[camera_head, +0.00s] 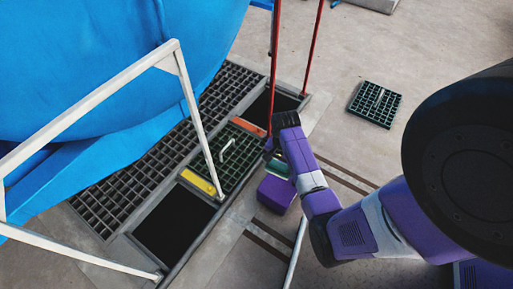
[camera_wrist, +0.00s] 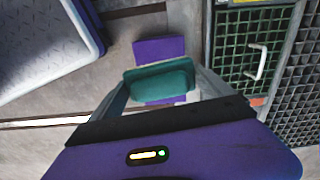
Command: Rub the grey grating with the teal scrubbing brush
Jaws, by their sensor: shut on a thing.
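The teal scrubbing brush (camera_wrist: 160,82) is held between the fingers of my gripper (camera_wrist: 163,88). In the head view its teal part (camera_head: 279,166) shows small beside the wrist, and my gripper (camera_head: 271,158) is mostly hidden there by the arm. The long grey grating (camera_head: 112,203) runs along the foot of the blue vessel. In the wrist view it is the strip at the right edge (camera_wrist: 300,82). The brush is to the right of the grating in the head view, with a green grid panel between them, and looks apart from it.
The green grid panel (camera_head: 240,168) has a white handle and lies between yellow and orange strips. Dark openings (camera_head: 172,226) flank it. A white rail (camera_head: 195,120) and red poles (camera_head: 273,70) stand close by. Another green panel (camera_head: 375,104) lies on open floor. A purple block (camera_head: 277,193) shows below the brush.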

